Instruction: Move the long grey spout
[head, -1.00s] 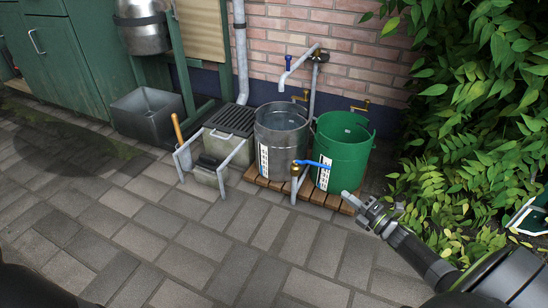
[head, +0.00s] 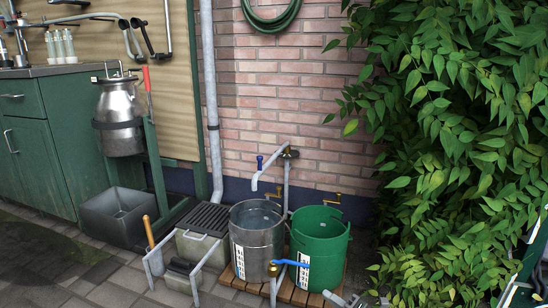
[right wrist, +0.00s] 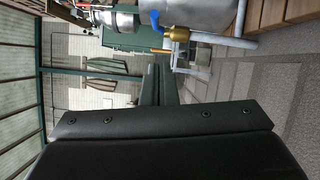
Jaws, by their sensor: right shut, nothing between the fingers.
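The long grey spout (head: 266,168) comes off a tap on the brick wall and curves down over the steel bucket (head: 257,240). A dark blue lever stands beside its end. My right gripper (head: 329,296) shows only as a tip at the bottom edge of the head view, in front of the green bucket (head: 320,245). It is shut and empty, low and well in front of the spout. The right wrist view looks sideways past a brass tap with a blue lever (right wrist: 177,33). I cannot make out the spout there. My left gripper is out of view.
A brass tap with a blue lever (head: 288,264) stands on a post before the buckets. A wooden slat base (head: 300,296) carries the buckets. A grey tub (head: 118,216) and milk can (head: 121,115) are at left. Leaves (head: 455,150) crowd the right.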

